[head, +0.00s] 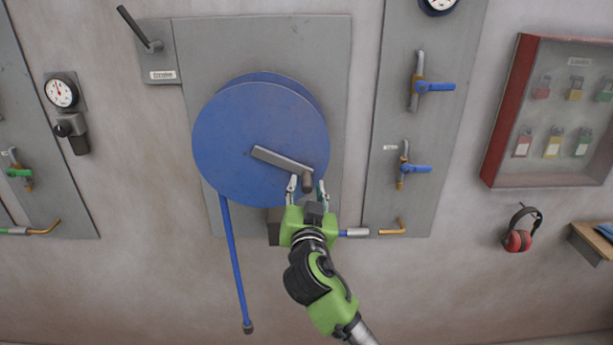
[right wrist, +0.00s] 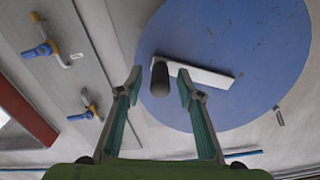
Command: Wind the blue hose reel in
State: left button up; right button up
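The blue hose reel (head: 245,135) is a large disc on a grey wall panel in the head view. Its grey crank arm (head: 280,160) slants down to the right and ends in a dark handle knob (head: 307,182). The blue hose (head: 234,265) hangs from the reel's lower left, with a dark end piece. My right gripper (head: 307,185) is open at the knob, one finger to each side. In the right wrist view the knob (right wrist: 160,78) stands between the open fingertips, with gaps on both sides. My left gripper is not in view.
Right of the reel, a grey panel carries two blue-handled valves (head: 432,87) (head: 415,169). A grey lever (head: 140,30) is at the reel panel's upper left. A red padlock cabinet (head: 550,112), red ear defenders (head: 520,230) and a wooden shelf (head: 594,240) are farther right.

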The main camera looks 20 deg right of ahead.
jog(key=shift+x, duration=1.15)
grip_shut()
jog(key=shift+f, duration=0.15)
